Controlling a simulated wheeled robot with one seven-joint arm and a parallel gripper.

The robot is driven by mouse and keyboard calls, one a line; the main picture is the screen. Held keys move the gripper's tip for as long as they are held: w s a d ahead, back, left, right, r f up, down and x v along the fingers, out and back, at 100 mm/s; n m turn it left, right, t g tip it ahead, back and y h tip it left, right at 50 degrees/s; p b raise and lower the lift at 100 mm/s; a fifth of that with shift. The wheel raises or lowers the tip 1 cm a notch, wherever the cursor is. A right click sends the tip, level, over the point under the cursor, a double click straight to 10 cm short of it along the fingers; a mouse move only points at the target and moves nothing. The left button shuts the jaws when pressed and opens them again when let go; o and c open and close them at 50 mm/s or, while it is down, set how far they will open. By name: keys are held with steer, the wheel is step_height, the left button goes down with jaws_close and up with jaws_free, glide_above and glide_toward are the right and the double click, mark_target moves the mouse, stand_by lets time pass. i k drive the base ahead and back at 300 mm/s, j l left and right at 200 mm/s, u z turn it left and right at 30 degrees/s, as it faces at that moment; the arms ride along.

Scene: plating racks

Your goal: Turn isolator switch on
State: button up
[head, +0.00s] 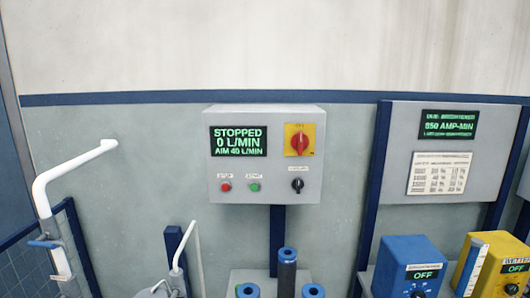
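The isolator switch (299,141) is a red rotary handle on a yellow square plate. It sits at the upper right of a grey control box (262,192) on the wall in the head view. Its handle looks roughly upright; the markings around it are too small to read. The box's display (238,141) reads STOPPED, 0 L/MIN, AIM 40 L/MIN. My gripper is not in view.
Below the display are a red button (225,187), a green button (254,187) and a black knob (297,185). Blue-topped cylinders (287,268) stand under the box. White pipes (75,174) rise at left. Blue (400,262) and yellow (490,262) units stand at lower right.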

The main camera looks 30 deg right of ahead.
mark_target(299, 141)
steer(key=z, duration=1.15)
